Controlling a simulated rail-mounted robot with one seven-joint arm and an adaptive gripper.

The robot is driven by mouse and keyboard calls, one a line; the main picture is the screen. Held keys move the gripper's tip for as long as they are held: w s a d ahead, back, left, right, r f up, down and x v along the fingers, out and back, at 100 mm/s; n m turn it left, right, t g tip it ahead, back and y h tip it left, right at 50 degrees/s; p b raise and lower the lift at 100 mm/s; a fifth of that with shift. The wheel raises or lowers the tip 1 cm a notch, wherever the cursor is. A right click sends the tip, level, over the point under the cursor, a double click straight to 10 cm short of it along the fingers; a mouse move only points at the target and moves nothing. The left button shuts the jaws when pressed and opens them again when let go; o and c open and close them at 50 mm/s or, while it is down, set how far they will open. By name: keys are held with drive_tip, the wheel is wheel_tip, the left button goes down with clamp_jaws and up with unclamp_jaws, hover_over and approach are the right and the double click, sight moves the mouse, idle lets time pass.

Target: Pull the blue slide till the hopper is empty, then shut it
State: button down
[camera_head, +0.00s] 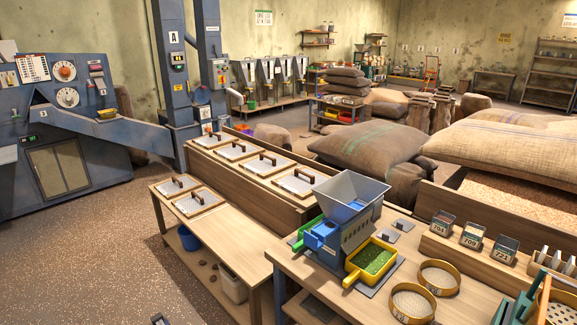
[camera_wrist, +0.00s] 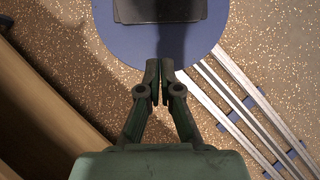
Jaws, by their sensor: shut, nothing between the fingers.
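The grey metal hopper (camera_head: 340,190) stands on top of a small blue-grey machine on the wooden bench at the front right. I cannot tell how much is left inside it. A bright blue part (camera_head: 320,233), which looks like the blue slide, sits at the machine's left side. A green tray (camera_head: 304,240) is beside it on the left. A yellow tray (camera_head: 352,268) with green grains stands at the right. My gripper (camera_wrist: 159,66) is shut and empty in the wrist view, above the floor, away from the hopper and slide.
Two round sieves (camera_head: 437,291) lie at the bench's front right. Labelled sample boxes (camera_head: 472,236) stand on a raised board behind them. A lower wooden bench (camera_head: 222,238) with lidded bins stands left of the machine. Open speckled floor (camera_head: 90,260) lies at the left.

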sight(310, 237)
drive_tip(key=w+a+r+n+t+h+b, duration=0.2)
drive_tip(key=w+a+n, duration=0.1)
drive_tip(key=w, duration=0.7)
drive_tip(key=w+a+r+n+t+h+b, duration=0.1)
drive_tip(key=w+a+n+t+b, duration=0.15)
drive_tip(key=w, duration=0.75)
drive_tip(key=w+a+r+n+t+h+b, duration=0.1)
drive_tip(key=w+a+r+n+t, duration=0.15)
drive_tip(key=w+r, duration=0.35)
drive_tip(key=w+a+r+n+t+h, duration=0.2)
drive_tip(key=w+a+r+n, duration=0.15)
drive_tip(key=w, duration=0.35)
drive_tip(key=w+a+r+n+t+h+b, duration=0.1)
drive_tip(key=w+a+r+n+t, duration=0.3)
drive_tip(key=r, duration=0.5)
drive_tip(key=w+a+r+n+t+h+b, duration=0.1)
drive_tip(key=w+a+r+n+t+h, duration=0.1)
drive_tip(key=w+a+r, duration=0.5)
wheel_tip(310, 237, up, 18)
drive_tip(key=w+d+n+t+h, duration=0.3)
drive_tip(key=n+t+h, duration=0.1)
drive_tip(key=n, duration=0.5)
drive_tip(key=p+x, duration=0.3)
drive_tip(key=x, duration=0.8)
drive_tip(key=shift+w+d+r, duration=0.15)
drive_tip(key=shift+w+d+p, duration=0.3)
drive_tip(key=shift+w+d, duration=0.2)
drive_tip(key=shift+d, duration=0.05)
